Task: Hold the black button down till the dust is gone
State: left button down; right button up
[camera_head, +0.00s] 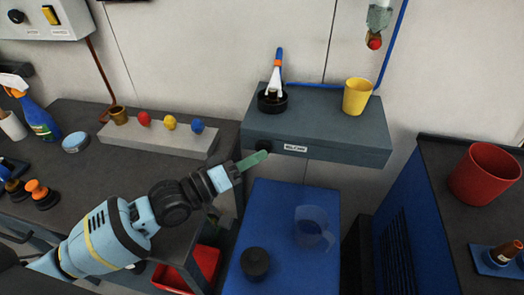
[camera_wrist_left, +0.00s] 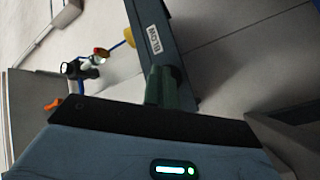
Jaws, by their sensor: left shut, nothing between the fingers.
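The black button (camera_head: 263,147) is on the front face of a grey-blue wall box (camera_head: 340,148), left of a white label (camera_head: 295,149). That label reads BLOW in the left wrist view (camera_wrist_left: 154,40). My left gripper (camera_head: 254,160) has green fingers, shut and empty. Their tips are at the box front, right by the button's lower edge; I cannot tell whether they press it. I cannot make out any dust. My right gripper is not in view.
On the box stand a black dish (camera_head: 272,102) with a tool in it and a yellow cup (camera_head: 357,97). A red-tipped nozzle (camera_head: 375,38) hangs above right. Below, a blue surface (camera_head: 285,195) holds a clear jug (camera_head: 313,228) and a black round object (camera_head: 255,263).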

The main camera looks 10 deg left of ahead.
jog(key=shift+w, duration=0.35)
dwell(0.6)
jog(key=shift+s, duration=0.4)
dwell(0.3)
